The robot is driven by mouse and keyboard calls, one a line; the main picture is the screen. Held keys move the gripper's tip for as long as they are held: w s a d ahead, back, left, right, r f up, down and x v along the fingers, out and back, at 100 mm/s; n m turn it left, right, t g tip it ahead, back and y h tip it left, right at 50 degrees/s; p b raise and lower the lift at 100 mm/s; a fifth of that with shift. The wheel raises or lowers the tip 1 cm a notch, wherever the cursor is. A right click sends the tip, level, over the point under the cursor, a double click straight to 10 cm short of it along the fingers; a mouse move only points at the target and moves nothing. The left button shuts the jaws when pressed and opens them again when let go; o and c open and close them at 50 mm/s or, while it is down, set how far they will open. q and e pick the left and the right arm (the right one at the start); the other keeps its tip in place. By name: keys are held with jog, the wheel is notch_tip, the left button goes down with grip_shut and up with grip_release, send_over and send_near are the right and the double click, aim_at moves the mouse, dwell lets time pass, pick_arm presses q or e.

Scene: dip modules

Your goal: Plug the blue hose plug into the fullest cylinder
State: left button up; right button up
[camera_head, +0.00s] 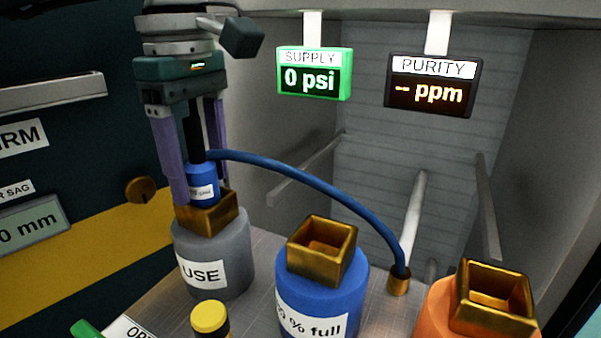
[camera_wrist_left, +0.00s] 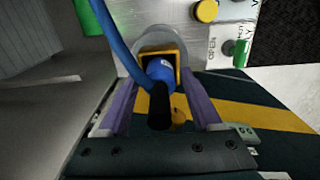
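The blue hose plug (camera_head: 202,184) is upright at the brass socket (camera_head: 207,216) of the grey cylinder (camera_head: 213,258), labelled "USE". Its lower end is hidden in the socket. My left gripper (camera_head: 203,190) is around the plug, with purple fingers on both sides. In the left wrist view, small gaps show between the fingers and the plug (camera_wrist_left: 160,78), so it looks open. A blue cylinder (camera_head: 322,290), its label partly cut to "9 % full", has an empty brass socket (camera_head: 321,248). An orange cylinder (camera_head: 432,313) also has an empty socket (camera_head: 493,298). My right gripper is out of view.
The blue hose (camera_head: 320,192) arches right to a brass fitting (camera_head: 398,282). The supply display (camera_head: 312,77) reads 0 psi; the purity display (camera_head: 431,88) reads "-- ppm". A yellow knob (camera_head: 210,318) and green handle (camera_head: 85,328) stand in front. Grey rails (camera_head: 305,170) line the bay.

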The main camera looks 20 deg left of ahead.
pick_arm(q)
grip_shut()
dwell(0.3)
jog(key=shift+r, duration=0.1)
